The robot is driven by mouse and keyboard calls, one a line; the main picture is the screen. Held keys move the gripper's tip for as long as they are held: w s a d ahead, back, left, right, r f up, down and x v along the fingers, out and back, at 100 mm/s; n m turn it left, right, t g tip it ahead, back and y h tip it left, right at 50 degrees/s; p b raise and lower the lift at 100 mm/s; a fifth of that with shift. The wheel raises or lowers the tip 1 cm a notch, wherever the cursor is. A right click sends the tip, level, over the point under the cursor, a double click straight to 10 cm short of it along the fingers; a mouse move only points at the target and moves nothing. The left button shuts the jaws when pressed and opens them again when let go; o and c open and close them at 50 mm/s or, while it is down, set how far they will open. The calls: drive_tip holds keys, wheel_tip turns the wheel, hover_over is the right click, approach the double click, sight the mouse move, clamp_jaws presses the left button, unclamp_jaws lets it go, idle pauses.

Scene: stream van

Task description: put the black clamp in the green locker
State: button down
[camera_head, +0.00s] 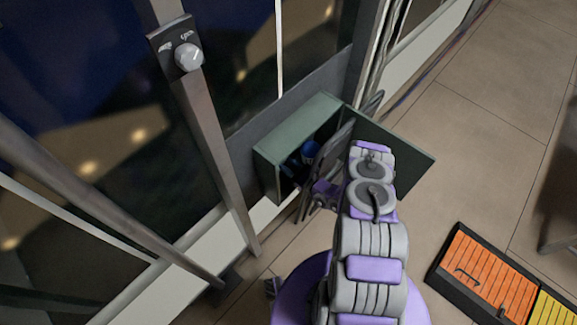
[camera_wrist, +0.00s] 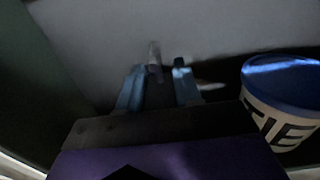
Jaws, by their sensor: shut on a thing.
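The green locker (camera_head: 268,160) stands low against the wall in the head view, its door (camera_head: 405,148) swung open to the right. My arm reaches down to its opening. In the wrist view, my gripper (camera_wrist: 158,78) is inside a dark space with a pale back wall. Its two blue-grey fingers are closed around a dark, narrow thing (camera_wrist: 160,97), which I take to be the black clamp. Its outline is too dim to make out fully. My fingers and the clamp cannot be made out in the head view.
A white tub with black lettering and a blue lid (camera_wrist: 280,75) stands to the right of my gripper. Something blue (camera_head: 309,150) shows inside the locker. A post with a knob (camera_head: 188,56) rises at left. A tray with orange and yellow panels (camera_head: 487,275) lies on the floor.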

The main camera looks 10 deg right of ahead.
drive_tip(key=c, duration=1.2)
unclamp_jaws()
drive_tip(key=o, duration=0.4)
drive_tip(key=shift+d, duration=0.4)
drive_tip(key=shift+a, duration=0.1)
drive_tip(key=shift+s, duration=0.25)
drive_tip(key=shift+p+v, duration=0.45)
drive_tip(key=shift+v, duration=5.35)
drive_tip(key=shift+w, duration=0.1)
